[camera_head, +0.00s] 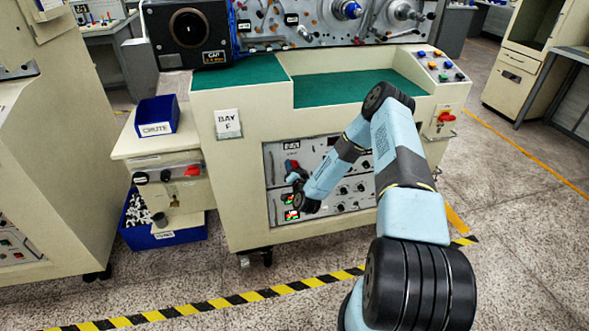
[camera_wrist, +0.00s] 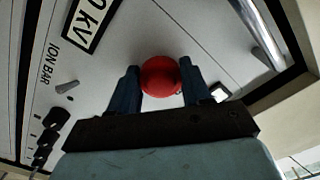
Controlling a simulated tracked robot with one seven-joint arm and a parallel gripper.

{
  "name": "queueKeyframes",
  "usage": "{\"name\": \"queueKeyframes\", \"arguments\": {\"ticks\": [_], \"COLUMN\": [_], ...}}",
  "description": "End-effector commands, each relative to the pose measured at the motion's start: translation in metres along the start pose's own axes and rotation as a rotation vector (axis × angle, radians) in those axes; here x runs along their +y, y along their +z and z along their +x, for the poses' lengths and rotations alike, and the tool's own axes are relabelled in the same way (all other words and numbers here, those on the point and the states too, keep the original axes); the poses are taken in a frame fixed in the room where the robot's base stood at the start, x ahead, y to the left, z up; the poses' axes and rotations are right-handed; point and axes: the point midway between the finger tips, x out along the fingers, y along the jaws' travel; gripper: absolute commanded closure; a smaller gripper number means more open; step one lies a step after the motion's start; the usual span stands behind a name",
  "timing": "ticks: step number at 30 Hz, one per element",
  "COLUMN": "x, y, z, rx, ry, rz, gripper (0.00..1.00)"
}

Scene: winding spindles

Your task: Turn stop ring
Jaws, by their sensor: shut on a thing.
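A red round knob (camera_wrist: 160,76) stands out from a pale panel in the wrist view. My gripper (camera_wrist: 159,72) has its two dark fingers on either side of it and is shut on it. In the head view my gripper (camera_head: 294,178) is at the upper left of the grey control panel (camera_head: 350,158) on the front of the bay F machine. A bit of red shows there beside it. Whether the red knob has a separate ring around it cannot be told, as the fingers and the knob hide its base.
On the panel, ION BAR lettering, a small grey toggle (camera_wrist: 67,87) and a dark knob (camera_wrist: 55,118) lie left of the fingers. A silver handle (camera_wrist: 265,30) is at upper right. A drawer unit (camera_head: 165,180) and blue bin (camera_head: 160,235) stand left of the machine.

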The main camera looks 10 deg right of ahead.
Motion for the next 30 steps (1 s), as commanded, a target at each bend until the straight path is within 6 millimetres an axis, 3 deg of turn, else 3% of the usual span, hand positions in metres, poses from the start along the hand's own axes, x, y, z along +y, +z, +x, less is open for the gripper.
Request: {"name": "queueKeyframes", "arguments": {"ticks": [10, 26, 27, 30], "x": [0.003, 0.0042, 0.0042, 0.0038], "y": [-0.001, -0.0013, -0.0013, -0.0012], "z": [-0.0004, -0.0006, -0.0006, -0.0005], "rx": [0.002, 0.003, 0.003, 0.002], "ry": [0.006, 0.007, 0.007, 0.007], "rz": [0.138, 0.162, 0.162, 0.162], "gripper": [0.82, 0.82, 0.51, 0.42]}}
